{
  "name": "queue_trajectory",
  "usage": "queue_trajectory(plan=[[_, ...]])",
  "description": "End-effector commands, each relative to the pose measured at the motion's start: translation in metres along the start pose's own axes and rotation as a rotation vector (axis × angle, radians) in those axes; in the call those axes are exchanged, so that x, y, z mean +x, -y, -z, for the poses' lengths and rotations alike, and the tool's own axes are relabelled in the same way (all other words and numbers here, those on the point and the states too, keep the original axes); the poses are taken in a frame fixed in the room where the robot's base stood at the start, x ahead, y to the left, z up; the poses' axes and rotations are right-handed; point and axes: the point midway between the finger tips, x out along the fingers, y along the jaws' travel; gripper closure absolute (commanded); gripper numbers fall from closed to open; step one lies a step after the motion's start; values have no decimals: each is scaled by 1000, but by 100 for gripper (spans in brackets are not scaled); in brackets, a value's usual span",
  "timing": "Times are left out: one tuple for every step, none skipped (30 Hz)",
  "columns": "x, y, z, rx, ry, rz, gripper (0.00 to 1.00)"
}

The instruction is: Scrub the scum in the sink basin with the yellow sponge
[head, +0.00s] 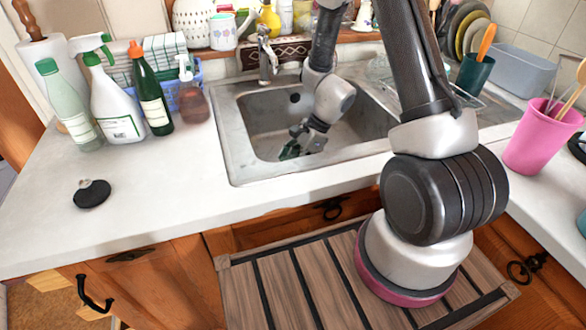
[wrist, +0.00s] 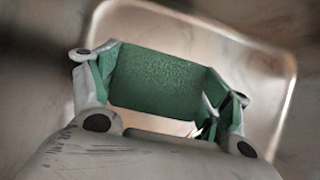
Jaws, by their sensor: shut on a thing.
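The steel sink basin (head: 262,125) is set in the white counter. My gripper (head: 303,141) reaches down inside it, near its front wall; it also shows in the wrist view (wrist: 160,82). It is shut on a sponge (wrist: 155,80), gripped at its two ends. Only a rough green face of the sponge shows in the wrist view; no yellow is visible. In the head view it is a small dark green patch (head: 290,151) at my fingertips. I cannot tell whether it touches the basin. I cannot make out scum clearly; the floor under the gripper is partly hidden.
A faucet (head: 266,58) stands behind the basin. Bottles, including a white spray bottle (head: 115,105), stand left. A black sink plug (head: 92,193) lies on the front left counter. A pink cup (head: 540,138) and a dark green utensil cup (head: 474,74) stand right.

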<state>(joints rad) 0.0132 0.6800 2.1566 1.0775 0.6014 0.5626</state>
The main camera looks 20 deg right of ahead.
Motion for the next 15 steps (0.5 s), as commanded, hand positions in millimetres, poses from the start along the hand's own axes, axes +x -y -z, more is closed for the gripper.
queue_trajectory(plan=[[-6, 0, -3, -3, 0, 2, 53], [-8, 0, -5, -3, 0, 2, 53], [-12, 0, -7, -2, 0, 2, 53], [-15, 0, -9, -2, -1, 3, 53], [-18, 1, -10, -3, -1, 2, 53], [-22, 1, -13, -2, -1, 3, 53], [-25, 1, -14, -3, 0, 4, 53], [-28, 1, -16, -3, 0, 3, 53], [-31, 1, -18, -3, 0, 2, 53], [-34, 0, -20, -3, 0, 3, 53], [-37, 0, -22, -2, 0, 2, 53], [-41, 0, -24, -3, -1, 2, 53], [-44, 0, -25, -3, -1, 2, 53], [-47, 0, -27, -2, 0, 3, 53], [-50, 0, -29, -3, 0, 2, 53]])
